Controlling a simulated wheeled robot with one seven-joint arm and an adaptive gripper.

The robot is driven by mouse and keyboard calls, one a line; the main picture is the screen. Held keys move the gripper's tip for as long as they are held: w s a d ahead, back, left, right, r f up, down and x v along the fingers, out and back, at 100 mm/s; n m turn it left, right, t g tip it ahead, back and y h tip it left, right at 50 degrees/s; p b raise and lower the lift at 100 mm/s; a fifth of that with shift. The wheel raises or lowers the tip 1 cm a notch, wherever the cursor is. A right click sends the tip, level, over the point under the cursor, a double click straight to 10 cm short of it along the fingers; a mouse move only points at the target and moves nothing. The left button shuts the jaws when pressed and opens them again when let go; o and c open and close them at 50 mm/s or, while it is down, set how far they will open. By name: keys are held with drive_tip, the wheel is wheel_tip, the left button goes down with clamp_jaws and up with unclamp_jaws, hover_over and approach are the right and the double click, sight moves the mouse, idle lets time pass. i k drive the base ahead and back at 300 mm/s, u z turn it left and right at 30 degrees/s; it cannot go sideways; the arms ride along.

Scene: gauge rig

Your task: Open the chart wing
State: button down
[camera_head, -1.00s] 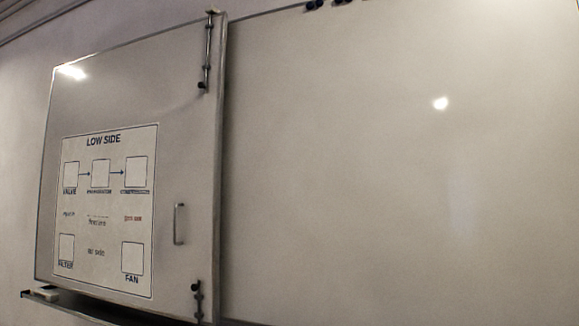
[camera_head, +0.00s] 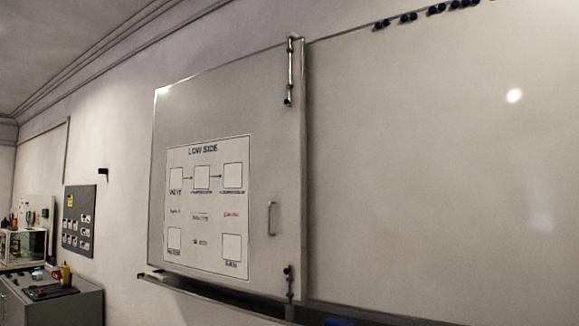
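The chart wing (camera_head: 225,110) is a white hinged panel at the left end of a large whiteboard (camera_head: 420,180). It carries a printed "LOW SIDE" chart (camera_head: 208,205) with boxes and arrows. A small upright handle (camera_head: 271,218) is fixed near its right edge. A dark rod fitting (camera_head: 290,75) is at the top right edge and another fitting (camera_head: 289,282) is at the bottom right edge. The panel's right edge meets the whiteboard; I cannot tell whether it is latched. My gripper is not in view.
A tray ledge (camera_head: 215,293) runs below the panel. At the far left stand a grey cabinet (camera_head: 60,307) with items on top and a dark wall board (camera_head: 79,221) with cards. Several dark magnets (camera_head: 410,17) sit along the whiteboard's top. Bare wall lies left of the panel.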

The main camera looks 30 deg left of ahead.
sight(227, 207)
drive_tip(key=z, duration=0.05)
drive_tip(key=k, duration=0.2)
drive_tip(key=u, duration=0.85)
